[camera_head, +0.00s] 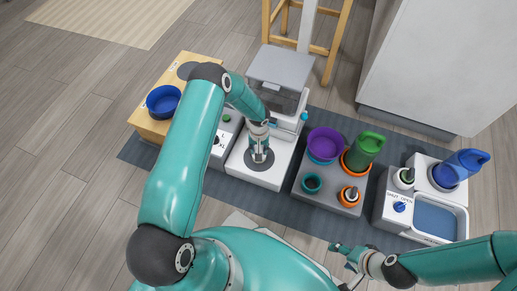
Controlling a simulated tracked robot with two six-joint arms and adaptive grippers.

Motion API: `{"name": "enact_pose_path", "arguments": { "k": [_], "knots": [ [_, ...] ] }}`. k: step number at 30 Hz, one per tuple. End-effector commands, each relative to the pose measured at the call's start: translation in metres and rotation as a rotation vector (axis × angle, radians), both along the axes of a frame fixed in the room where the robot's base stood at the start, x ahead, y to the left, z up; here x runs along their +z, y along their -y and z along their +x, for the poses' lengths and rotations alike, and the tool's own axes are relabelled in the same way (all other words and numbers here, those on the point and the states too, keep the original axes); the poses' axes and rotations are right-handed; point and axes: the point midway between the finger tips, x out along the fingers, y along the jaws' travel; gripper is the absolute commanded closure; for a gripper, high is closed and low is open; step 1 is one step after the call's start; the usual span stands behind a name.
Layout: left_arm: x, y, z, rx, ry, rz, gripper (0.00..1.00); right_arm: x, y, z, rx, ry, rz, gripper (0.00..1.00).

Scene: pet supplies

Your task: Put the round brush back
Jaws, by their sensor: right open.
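A small item with an upright handle (350,193), possibly a brush, stands in an orange ring on the grey block (330,201). Another small upright item (405,178) stands on the white sink unit. I cannot tell which of them is the round brush. My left gripper (260,158) points down over the dark disc on the white dispenser base; whether its fingers hold anything is too small to tell. My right gripper (340,253) is open and empty in front of the mat, below the grey block and apart from it.
A blue bottle (460,168) stands by the sink basin (434,217). A blue bowl (163,101) is on the wooden stand at left.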

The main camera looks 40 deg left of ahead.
Motion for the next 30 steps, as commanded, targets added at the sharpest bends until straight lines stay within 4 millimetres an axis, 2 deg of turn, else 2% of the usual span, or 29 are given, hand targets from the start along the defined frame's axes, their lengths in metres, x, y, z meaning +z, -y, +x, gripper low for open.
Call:
{"name": "enact_pose_path", "arguments": {
  "k": [6, 7, 11, 23, 26, 30],
  "knots": [
    [-0.003, 0.0, 0.0, -0.001, -0.001, -0.001, 0.92, -0.004, 0.0, 0.0, 0.0, 0.0, 0.0, 0.34],
    [-0.002, 0.0, 0.0, -0.001, -0.001, -0.001, 0.56, -0.003, 0.0, 0.0, 0.0, 0.0, 0.0, 0.34],
    [-0.001, 0.001, 0.0, -0.001, -0.001, -0.001, 0.34, -0.002, 0.0, 0.0, 0.0, 0.0, 0.0, 0.34],
    [0.003, 0.001, 0.0, -0.001, -0.001, -0.001, 0.34, 0.002, 0.0, 0.0, 0.0, 0.0, 0.0, 0.34],
    [0.013, 0.001, 0.0, -0.002, 0.0, 0.0, 0.34, 0.006, 0.0, 0.0, 0.0, 0.0, 0.0, 0.34],
    [0.038, 0.001, 0.001, -0.002, -0.001, 0.001, 0.34, 0.015, 0.0, 0.0, 0.0, 0.0, 0.0, 0.34]
  ]
}}
